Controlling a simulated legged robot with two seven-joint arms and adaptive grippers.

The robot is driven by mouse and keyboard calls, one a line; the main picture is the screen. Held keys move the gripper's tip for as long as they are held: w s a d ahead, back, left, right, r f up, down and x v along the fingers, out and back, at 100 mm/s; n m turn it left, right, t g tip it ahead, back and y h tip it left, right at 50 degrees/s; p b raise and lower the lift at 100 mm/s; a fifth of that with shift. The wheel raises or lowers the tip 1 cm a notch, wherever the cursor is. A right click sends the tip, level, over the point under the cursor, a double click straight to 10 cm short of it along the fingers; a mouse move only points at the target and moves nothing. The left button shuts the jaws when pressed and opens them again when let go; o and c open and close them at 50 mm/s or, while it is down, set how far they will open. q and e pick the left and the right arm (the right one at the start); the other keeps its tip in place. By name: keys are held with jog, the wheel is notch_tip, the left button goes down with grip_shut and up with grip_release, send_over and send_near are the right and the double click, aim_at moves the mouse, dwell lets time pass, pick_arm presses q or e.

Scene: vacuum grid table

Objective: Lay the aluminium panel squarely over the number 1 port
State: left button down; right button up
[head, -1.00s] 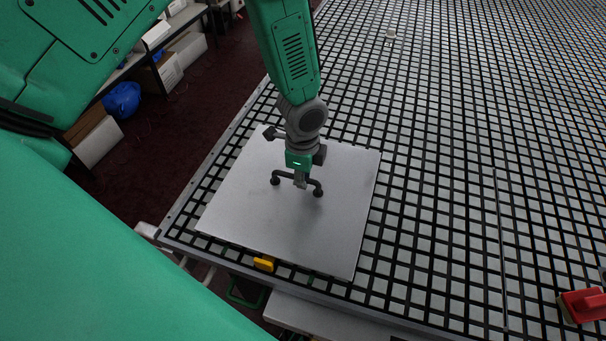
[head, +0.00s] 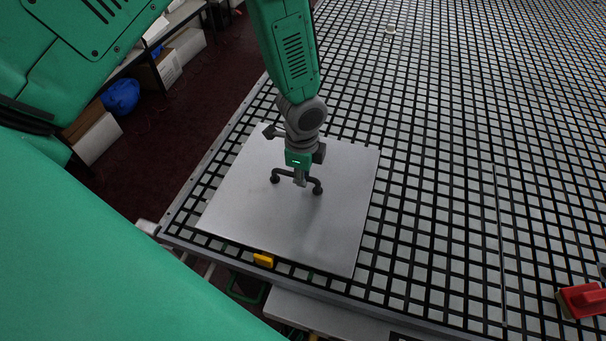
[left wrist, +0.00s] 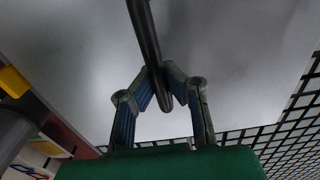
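The aluminium panel (head: 250,219), a square grey plate with a black bar handle (head: 285,174), lies over the near left corner of the grid table. It looks flat; whether it touches the grid everywhere I cannot tell. My left gripper (head: 300,182) is above the panel's middle with its fingers around the handle. In the left wrist view, the gripper (left wrist: 161,88) has its fingertips closed on the dark handle bar (left wrist: 146,35), with the panel (left wrist: 235,60) behind it. No number 1 port or number is visible. My right gripper is not in view.
A yellow piece (head: 263,260) sits at the panel's near edge by the table rim. A red-handled brush (head: 582,300) lies at the right, and a small white object (head: 390,30) at the far side. The grid table (head: 450,200) is mostly clear right of the panel.

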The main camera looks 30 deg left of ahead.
pick_arm(q)
jog(key=shift+f+b, duration=0.45)
jog(key=shift+f, duration=0.25)
dwell(0.4)
jog(key=c, duration=1.6)
grip_release()
jog(key=shift+c, duration=0.2)
jog(key=shift+r, duration=0.1)
notch_tip(320, 180, up, 12)
jog(key=shift+f, duration=0.1)
